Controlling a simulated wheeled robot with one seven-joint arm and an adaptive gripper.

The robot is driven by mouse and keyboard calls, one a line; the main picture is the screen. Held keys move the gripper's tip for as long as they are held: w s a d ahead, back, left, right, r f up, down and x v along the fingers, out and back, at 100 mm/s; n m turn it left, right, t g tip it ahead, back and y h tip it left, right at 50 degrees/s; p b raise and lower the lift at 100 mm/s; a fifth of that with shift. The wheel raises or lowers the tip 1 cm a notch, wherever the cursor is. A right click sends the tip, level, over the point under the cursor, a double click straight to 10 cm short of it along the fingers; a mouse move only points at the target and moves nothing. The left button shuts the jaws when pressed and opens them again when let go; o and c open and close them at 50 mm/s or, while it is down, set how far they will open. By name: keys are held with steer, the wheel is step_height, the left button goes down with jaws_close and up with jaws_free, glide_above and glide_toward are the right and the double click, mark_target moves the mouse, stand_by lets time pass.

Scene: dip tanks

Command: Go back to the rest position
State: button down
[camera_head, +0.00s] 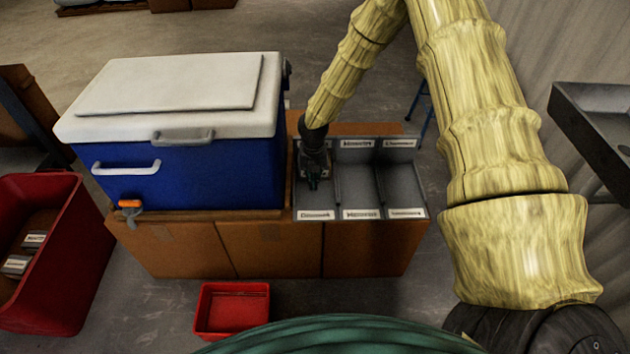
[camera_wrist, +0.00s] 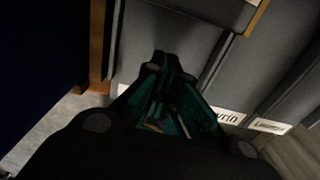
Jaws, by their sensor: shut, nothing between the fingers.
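My gripper (camera_head: 313,181) is low over the left column of the grey dip tank rack (camera_head: 356,188), beside the blue cooler. In the wrist view the fingers of my gripper (camera_wrist: 172,62) are closed together, with nothing visible between them. The rack's grey walls (camera_wrist: 180,30) and labels show close around and beyond the fingers. My arm reaches down to the rack from above, and the gripper hides part of the left column.
A blue cooler (camera_head: 200,170) with a white lid stands left of the rack on brown boxes (camera_head: 270,248). A red bin (camera_head: 70,270) with labelled blocks stands at far left. A small red tray (camera_head: 233,310) is on the floor in front. A grey sink-like basin (camera_head: 590,120) is at right.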

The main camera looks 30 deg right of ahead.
step_height(320, 180, up, 7)
steer(key=shift+s+d+f, duration=0.15)
steer(key=shift+p, duration=0.3)
steer(key=s+a+f+m+y+p, duration=0.1)
steer(key=s+a+f+m+p, duration=0.1)
steer(key=s+a+m, duration=0.4)
steer(key=s+a+f+m+y+p, duration=0.1)
steer(key=s+a+f+m+p, duration=0.2)
steer(key=s, duration=0.5)
steer(key=s+a+f+m+y+p, duration=0.1)
steer(key=s+a+f+m, duration=0.15)
steer(key=s+m, duration=0.4)
steer(key=s+d+r+m+h+p, duration=0.1)
steer(key=s+m+p, duration=0.1)
steer(key=s+m, duration=0.6)
steer(key=s+r+m+h+p, duration=0.2)
steer(key=s+m, duration=0.6)
steer(key=s, duration=0.4)
steer(key=shift+d+r+p, duration=0.2)
steer(key=shift+d+p, duration=0.15)
steer(key=shift+p, duration=0.4)
